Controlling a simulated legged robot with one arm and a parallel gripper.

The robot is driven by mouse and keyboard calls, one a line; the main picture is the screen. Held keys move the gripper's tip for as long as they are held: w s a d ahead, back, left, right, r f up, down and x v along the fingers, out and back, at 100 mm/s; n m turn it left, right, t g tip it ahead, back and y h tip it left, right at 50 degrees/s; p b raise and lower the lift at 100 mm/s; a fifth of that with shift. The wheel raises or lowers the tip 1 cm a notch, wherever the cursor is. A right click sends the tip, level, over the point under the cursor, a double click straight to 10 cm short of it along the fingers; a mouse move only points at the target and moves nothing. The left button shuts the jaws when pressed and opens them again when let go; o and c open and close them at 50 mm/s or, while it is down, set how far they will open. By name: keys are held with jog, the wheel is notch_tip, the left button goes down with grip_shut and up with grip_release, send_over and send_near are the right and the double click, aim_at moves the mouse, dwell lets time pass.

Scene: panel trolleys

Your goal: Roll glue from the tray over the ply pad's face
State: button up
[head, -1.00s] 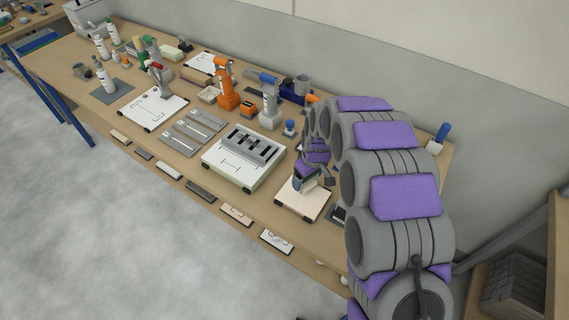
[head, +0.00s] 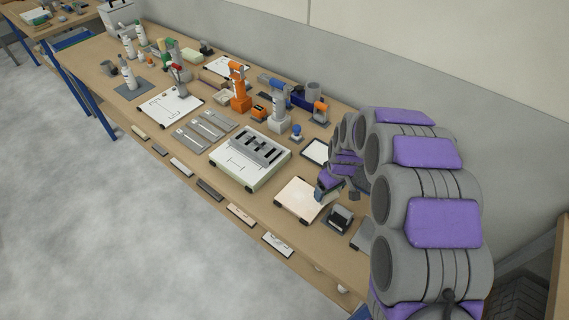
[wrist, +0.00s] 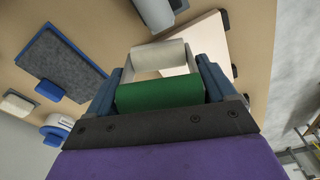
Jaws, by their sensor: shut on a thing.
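The ply pad (head: 294,196) is a pale board with dark corner clips near the bench's front edge; its face also shows in the wrist view (wrist: 206,62). My gripper (head: 328,190) is at its right edge in the head view. In the wrist view my gripper (wrist: 160,92) is shut on the green handle of a roller (wrist: 160,56). The white roller sleeve overlaps the pad's edge; I cannot tell if it touches. A white, black-rimmed tray-like panel (head: 316,151) lies behind the pad; I cannot tell if it holds glue.
A dark block (head: 340,219) stands right of the pad, with a grey plate (head: 362,236) beyond. A slotted fixture (head: 250,160) stands left of the pad. In the wrist view a grey, blue-edged slab (wrist: 62,62) lies left of my gripper. The floor in front is clear.

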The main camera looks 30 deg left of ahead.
jog(key=shift+r, duration=0.45)
jog(key=shift+a+r+p, duration=0.2)
jog(key=shift+a+r, duration=0.1)
jog(key=shift+r, duration=0.2)
jog(key=shift+a+r+p, duration=0.2)
jog(key=shift+a+r, duration=0.05)
jog(key=shift+r, duration=0.25)
jog(key=shift+d+r, duration=0.1)
jog(key=shift+r, duration=0.75)
jog(key=shift+d+r+p, duration=0.35)
jog(key=shift+d+r, duration=0.05)
jog(key=shift+r, duration=0.1)
jog(key=shift+a+f, duration=0.1)
jog(key=shift+a, duration=0.15)
jog(key=shift+a, duration=0.2)
jog(key=shift+d, duration=0.35)
